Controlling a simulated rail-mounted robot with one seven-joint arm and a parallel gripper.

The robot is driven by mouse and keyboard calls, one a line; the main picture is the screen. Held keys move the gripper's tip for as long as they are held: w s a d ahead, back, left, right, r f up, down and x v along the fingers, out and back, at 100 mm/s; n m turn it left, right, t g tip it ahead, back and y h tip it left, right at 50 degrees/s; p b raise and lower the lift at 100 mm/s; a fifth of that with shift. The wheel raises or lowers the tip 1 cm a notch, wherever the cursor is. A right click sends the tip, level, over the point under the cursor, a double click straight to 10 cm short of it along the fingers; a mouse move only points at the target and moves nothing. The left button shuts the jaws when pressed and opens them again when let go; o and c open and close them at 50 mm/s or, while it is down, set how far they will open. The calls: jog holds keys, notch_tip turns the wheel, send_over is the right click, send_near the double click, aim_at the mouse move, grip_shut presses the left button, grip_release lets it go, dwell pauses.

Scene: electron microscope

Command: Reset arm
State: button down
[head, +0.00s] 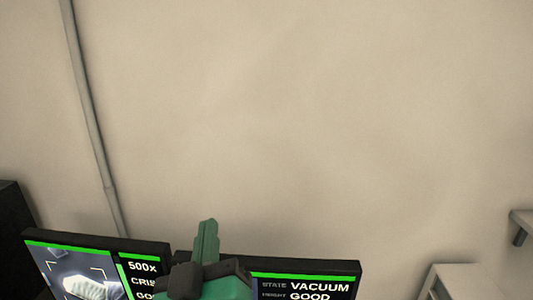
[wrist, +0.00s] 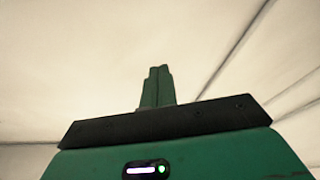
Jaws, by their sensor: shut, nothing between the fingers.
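My gripper (head: 207,226) is green with a dark band and points up in the head view, in front of the gap between two monitors. Its two fingers are together with nothing between them. The rest of my arm is out of view.
The left monitor (head: 80,272) reads 500X and shows a sample picture. The right monitor (head: 310,287) reads VACUUM GOOD. A pipe (head: 90,115) runs down the bare wall (head: 300,120).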

jog(key=s+d+r+m+t+h, duration=0.1)
jog(key=s+d+r+m+t, duration=0.35)
jog(key=s+d+r, duration=0.5)
jog(key=s+r+p, duration=0.1)
jog(key=r+p, duration=0.9)
jog(key=r, duration=0.1)
jog(key=s+a+r+m+p, duration=0.1)
jog(key=s+r+p, duration=0.1)
jog(key=r+p, duration=0.7)
notch_tip(320, 180, up, 3)
jog(key=shift+s+p, duration=0.25)
jog(key=shift+p, duration=0.15)
jog(key=shift+a, duration=0.1)
